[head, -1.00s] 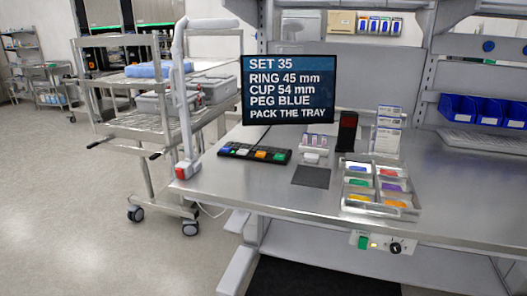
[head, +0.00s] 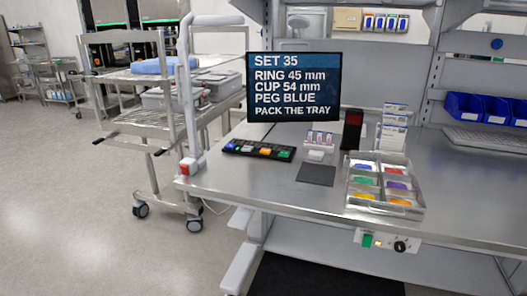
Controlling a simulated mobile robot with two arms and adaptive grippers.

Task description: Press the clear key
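A black key panel (head: 258,150) with a row of coloured keys lies flat near the left end of the steel table. Its keys look white, blue, orange and green; any labels on them are too small to read, so I cannot tell which is the clear key. Neither of my grippers is in the head view.
The steel table (head: 290,196) also holds a dark mat (head: 316,174), a divided tray (head: 350,199) with coloured pieces, and a black and red device (head: 352,130). A wheeled steel cart (head: 120,135) stands at left. The table's front left is bare, with open floor (head: 90,235) before it.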

